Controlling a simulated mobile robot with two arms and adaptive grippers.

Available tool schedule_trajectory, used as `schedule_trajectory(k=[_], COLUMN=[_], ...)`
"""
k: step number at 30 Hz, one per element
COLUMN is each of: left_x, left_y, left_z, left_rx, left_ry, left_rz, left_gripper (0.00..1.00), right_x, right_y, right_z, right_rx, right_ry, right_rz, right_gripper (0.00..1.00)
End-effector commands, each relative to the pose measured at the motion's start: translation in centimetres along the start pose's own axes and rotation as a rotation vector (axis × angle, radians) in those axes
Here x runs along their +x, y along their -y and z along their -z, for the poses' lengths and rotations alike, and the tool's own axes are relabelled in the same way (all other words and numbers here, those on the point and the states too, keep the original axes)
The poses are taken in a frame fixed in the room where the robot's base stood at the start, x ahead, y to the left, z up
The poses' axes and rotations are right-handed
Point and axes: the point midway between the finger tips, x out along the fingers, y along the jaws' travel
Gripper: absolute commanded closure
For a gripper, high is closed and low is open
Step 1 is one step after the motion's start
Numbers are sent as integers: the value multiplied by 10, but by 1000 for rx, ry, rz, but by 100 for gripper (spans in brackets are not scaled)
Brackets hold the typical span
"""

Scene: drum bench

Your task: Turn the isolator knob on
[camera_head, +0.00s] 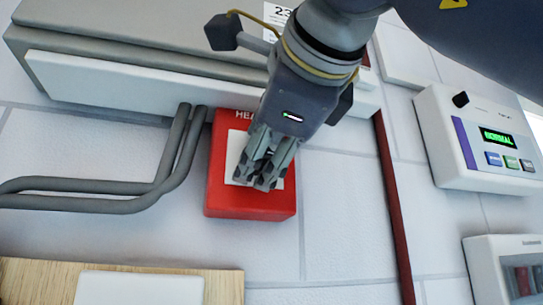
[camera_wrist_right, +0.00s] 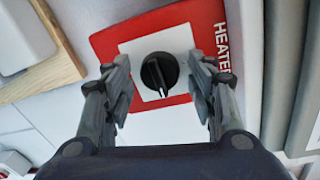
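The isolator knob (camera_wrist_right: 160,73) is a round black knob with a raised bar, on a white plate (camera_wrist_right: 133,47) of a red box (camera_wrist_right: 108,42) lettered "HEATE…". In the wrist view the bar runs roughly up and down the picture. The red box (camera_head: 222,196) also shows in the head view on the wall, where my gripper hides the knob. My right gripper (camera_wrist_right: 160,68) is open, one finger on each side of the knob, with visible gaps to it. In the head view its fingers (camera_head: 257,180) are in front of the white plate. My left gripper is out of view.
Grey pipes (camera_head: 150,197) run left of the red box. A grey and white housing (camera_head: 110,82) lies above it. A wooden board (camera_head: 225,284) is at lower left.

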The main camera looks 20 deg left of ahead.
Motion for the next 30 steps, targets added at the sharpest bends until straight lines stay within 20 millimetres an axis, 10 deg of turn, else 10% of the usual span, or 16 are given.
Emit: schedule_trajectory(k=[11,30], left_x=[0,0], left_y=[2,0], left_z=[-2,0], left_rx=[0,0], left_ry=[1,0], left_rz=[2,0], left_gripper=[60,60], right_x=[-6,-114], right_y=[1,0], right_z=[0,0], right_rx=[-2,-1], right_ry=[1,0], right_rz=[2,1], right_gripper=[45,45])
